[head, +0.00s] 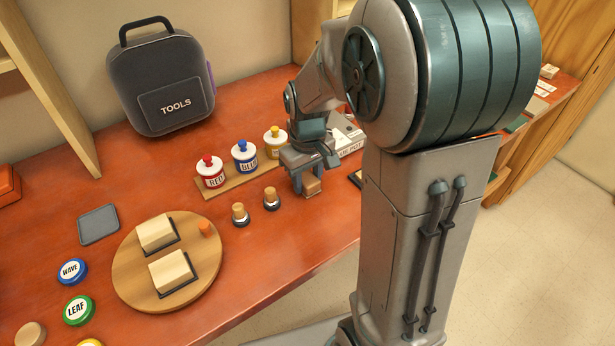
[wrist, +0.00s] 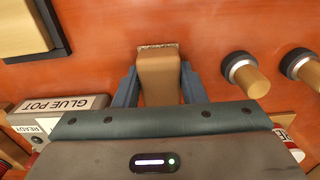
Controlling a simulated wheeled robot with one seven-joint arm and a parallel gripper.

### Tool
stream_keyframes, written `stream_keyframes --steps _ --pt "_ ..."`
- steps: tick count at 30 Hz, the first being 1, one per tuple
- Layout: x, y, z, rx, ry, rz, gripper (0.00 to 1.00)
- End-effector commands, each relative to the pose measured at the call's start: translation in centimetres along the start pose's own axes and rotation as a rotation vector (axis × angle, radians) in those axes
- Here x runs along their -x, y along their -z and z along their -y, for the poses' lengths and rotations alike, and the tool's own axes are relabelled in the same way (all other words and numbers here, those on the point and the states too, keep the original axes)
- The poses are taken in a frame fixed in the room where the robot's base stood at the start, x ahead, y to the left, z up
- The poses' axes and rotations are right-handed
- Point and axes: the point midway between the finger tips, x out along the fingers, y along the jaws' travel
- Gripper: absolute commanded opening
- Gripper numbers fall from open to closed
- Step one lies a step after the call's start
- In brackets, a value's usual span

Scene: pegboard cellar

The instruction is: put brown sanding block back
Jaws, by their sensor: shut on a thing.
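The brown sanding block (head: 312,187) is in my gripper (head: 310,180), near the front edge of the red-brown table. In the wrist view the block (wrist: 160,75) sits between the two blue-grey fingers (wrist: 158,88), which are shut on its sides. A speckled strip shows at its far end. I cannot tell whether the block touches the table or hangs just above it. My arm hides part of the table to the right.
Two wood-topped pegs (head: 240,214) stand left of my gripper. Behind them, red, blue and yellow-lidded pots stand on a wooden strip (head: 231,184). A round board (head: 125,275) bears two pale blocks. A glue pot box (wrist: 75,103) lies nearby. Bare table lies in front of the pegs.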

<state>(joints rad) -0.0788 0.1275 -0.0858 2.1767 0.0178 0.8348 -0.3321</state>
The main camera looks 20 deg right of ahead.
Motion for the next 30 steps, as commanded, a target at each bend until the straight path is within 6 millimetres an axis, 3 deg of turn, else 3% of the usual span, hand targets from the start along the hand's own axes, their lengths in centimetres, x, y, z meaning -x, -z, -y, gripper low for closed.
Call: stream_keyframes --steps 12,13,15,25,30 --pt "-0.7 0.0 0.0 0.0 0.0 0.0 0.16" --pt "-0.5 0.0 0.0 0.0 0.0 0.0 0.46" --pt "-0.5 0.0 0.0 0.0 0.0 0.0 0.59" --pt "-0.1 0.0 0.0 0.0 0.0 -0.001 0.59" --pt "2.1 0.1 -0.1 0.001 -0.002 -0.006 0.59"
